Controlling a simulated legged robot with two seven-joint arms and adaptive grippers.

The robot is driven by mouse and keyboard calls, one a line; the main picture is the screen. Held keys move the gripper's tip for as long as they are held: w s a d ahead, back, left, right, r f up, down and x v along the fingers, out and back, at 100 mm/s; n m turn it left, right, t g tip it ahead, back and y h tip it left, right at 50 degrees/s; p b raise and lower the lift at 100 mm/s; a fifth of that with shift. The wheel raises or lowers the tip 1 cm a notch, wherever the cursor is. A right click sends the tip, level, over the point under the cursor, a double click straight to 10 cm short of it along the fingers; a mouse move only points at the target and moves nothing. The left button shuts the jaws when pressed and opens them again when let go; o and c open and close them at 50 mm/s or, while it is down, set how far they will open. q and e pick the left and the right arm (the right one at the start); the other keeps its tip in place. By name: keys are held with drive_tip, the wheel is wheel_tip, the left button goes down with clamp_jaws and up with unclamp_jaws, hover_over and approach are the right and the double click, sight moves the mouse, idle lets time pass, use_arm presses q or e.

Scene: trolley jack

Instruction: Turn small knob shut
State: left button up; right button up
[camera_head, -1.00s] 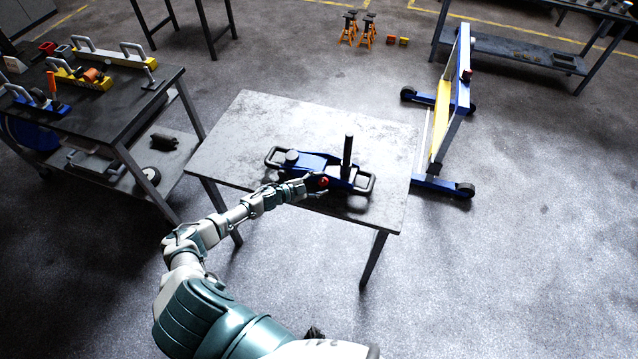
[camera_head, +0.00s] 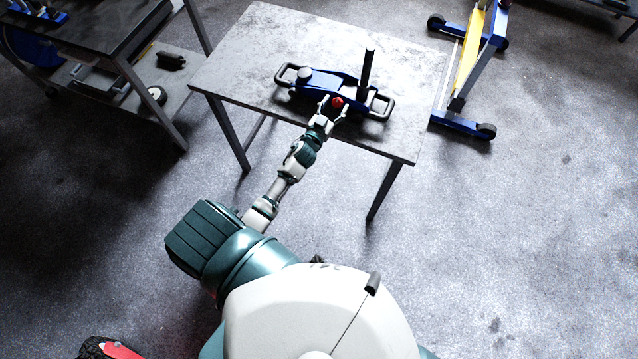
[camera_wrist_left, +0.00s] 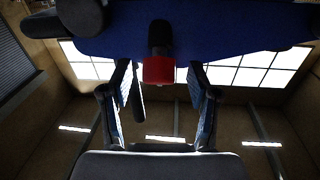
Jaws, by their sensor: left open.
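The blue trolley jack (camera_head: 322,84) lies on the grey table (camera_head: 255,55), with its dark post upright at its right part. The small red knob (camera_head: 337,102) is on the jack's near side. In the left wrist view the red knob (camera_wrist_left: 158,70) sits on a black stem under the blue body, between the fingers and ahead of their tips or level with them. My left gripper (camera_head: 333,108) is open at the knob, one finger on each side; no contact shows in the left wrist view (camera_wrist_left: 159,80). My right gripper is out of view.
A dark workbench (camera_head: 90,35) with a lower shelf stands at the left. A blue wheeled frame (camera_head: 470,70) with a yellow panel stands right of the table. The tabletop around the jack is mostly bare, and the floor at the right is clear.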

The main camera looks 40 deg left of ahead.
sight(335, 107)
use_arm(q)
drive_tip(key=shift+d+f+n+y+b, duration=0.1)
drive_tip(key=shift+f+n+y+b, duration=0.15)
drive_tip(key=shift+n+y, duration=0.2)
drive_tip(key=shift+d+f+n+y+b, duration=0.15)
drive_tip(key=shift+n+y+b, duration=0.2)
drive_tip(key=shift+n, duration=0.2)
drive_tip(key=v, duration=0.2)
drive_tip(key=r+p+v, duration=0.1)
drive_tip(key=v, duration=0.1)
drive_tip(key=shift+a, duration=0.1)
drive_tip(key=v, duration=1.3)
drive_tip(key=s+d+f+g+h+p, duration=0.1)
drive_tip(key=s+d+f+g, duration=0.1)
drive_tip(key=f, duration=0.7)
drive_tip(key=s+d+f+m+g+h+p, duration=0.1)
drive_tip(key=s+d+f+g, duration=0.1)
drive_tip(key=f, duration=0.7)
drive_tip(key=s+d+f+m+g+h+p, duration=0.1)
drive_tip(key=s+d+f+g+p, duration=0.1)
drive_tip(key=f, duration=0.7)
drive_tip(key=shift+s+d+g, duration=0.55)
drive_tip(key=shift+s+g, duration=0.15)
drive_tip(key=shift+s, duration=0.15)
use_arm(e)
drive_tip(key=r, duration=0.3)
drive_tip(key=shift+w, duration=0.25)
